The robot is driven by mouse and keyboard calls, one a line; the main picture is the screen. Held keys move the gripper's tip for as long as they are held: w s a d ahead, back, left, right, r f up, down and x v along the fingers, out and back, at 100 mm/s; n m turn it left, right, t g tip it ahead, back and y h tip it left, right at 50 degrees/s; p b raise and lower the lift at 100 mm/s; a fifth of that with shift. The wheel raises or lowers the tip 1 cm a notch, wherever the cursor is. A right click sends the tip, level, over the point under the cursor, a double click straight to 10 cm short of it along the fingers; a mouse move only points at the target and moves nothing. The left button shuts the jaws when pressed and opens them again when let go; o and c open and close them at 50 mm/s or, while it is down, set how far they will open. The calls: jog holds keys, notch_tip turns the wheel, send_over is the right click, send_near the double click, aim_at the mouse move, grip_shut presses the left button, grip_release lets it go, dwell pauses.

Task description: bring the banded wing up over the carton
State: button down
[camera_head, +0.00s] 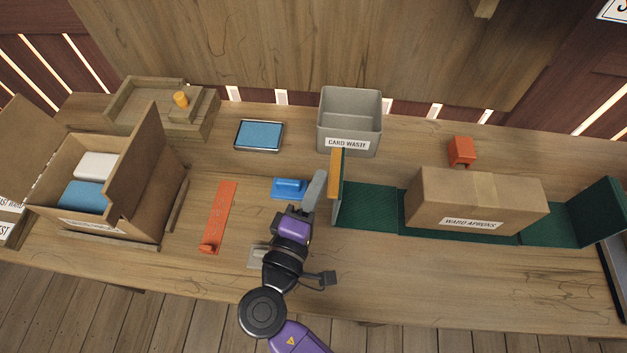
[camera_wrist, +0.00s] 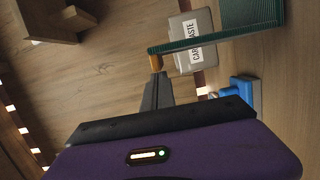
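The carton (camera_head: 437,204), labelled "WARD APRONS", lies on a green folding board (camera_head: 368,207). The banded wing (camera_head: 337,209) stands roughly upright at the board's left end, with an orange band (camera_head: 336,174) along its top edge. In the wrist view the wing (camera_wrist: 220,35) is a green edge-on panel with the band (camera_wrist: 155,61) at its end. My gripper (camera_head: 316,188) is on the wing's outer, left side. Its fingers (camera_wrist: 156,85) look shut together and empty, tips close to the band; whether they touch it I cannot tell.
The board's other wing (camera_head: 604,212) tilts up at the far right. A grey "CARD WASTE" bin (camera_head: 349,134) stands behind the banded wing. A blue-handled tool (camera_head: 289,188) and a red bar (camera_head: 219,218) lie left of my gripper. An open box (camera_head: 150,190) stands farther left.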

jog(key=d+r+m+g+y+p, duration=0.1)
jog(key=d+r+m+p, duration=0.4)
jog(key=d, duration=1.2)
jog(key=shift+s+r+m+g+y, duration=0.3)
jog(key=shift+r+m+g+y, duration=0.15)
jog(key=shift+r+m, duration=1.5)
jog(key=shift+r+n, duration=0.2)
jog(key=shift+n, duration=0.05)
